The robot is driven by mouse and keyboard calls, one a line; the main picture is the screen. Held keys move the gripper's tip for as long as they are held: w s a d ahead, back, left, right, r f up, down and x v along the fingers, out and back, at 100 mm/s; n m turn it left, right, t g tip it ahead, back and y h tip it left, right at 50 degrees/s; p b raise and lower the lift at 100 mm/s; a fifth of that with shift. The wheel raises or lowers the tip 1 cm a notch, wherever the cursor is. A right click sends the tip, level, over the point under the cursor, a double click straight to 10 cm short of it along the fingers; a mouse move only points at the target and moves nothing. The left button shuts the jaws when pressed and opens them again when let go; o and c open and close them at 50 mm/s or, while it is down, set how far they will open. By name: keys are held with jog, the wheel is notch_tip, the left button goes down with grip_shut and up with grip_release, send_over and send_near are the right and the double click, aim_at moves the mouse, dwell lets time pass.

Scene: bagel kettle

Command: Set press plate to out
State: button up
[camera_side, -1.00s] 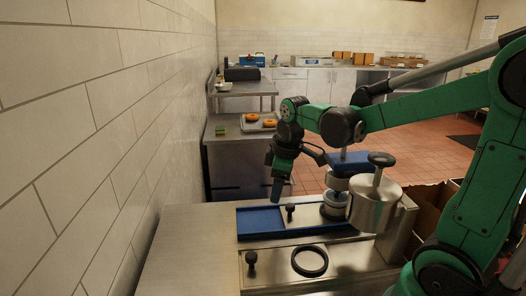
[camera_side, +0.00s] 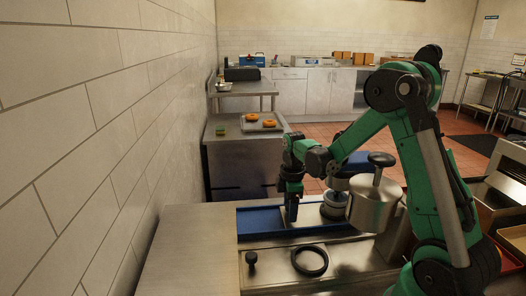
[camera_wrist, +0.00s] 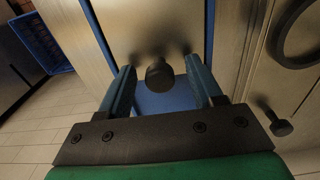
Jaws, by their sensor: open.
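A flat metal plate (camera_side: 311,216) lies in a blue channel (camera_side: 258,221) on the steel bench. Its upright black knob (camera_wrist: 159,73) shows between my fingers in the wrist view, and the plate (camera_wrist: 150,25) stretches beyond it. My gripper (camera_side: 291,214) points down over the plate's left end; its fingers hide the knob in the side view. In the wrist view my gripper (camera_wrist: 161,72) is open, one blue finger on each side of the knob. I cannot tell whether either finger touches it. A second black knob (camera_side: 251,258) stands on the nearer metal part.
A black ring (camera_side: 310,261) lies on the nearer metal part. A steel cylinder with a black-topped handle (camera_side: 373,200) stands right of my gripper. A tray with orange rings (camera_side: 262,125) sits on the bench behind. The bench's left side (camera_side: 185,250) is clear.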

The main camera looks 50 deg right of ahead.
grip_shut()
dwell(1.4)
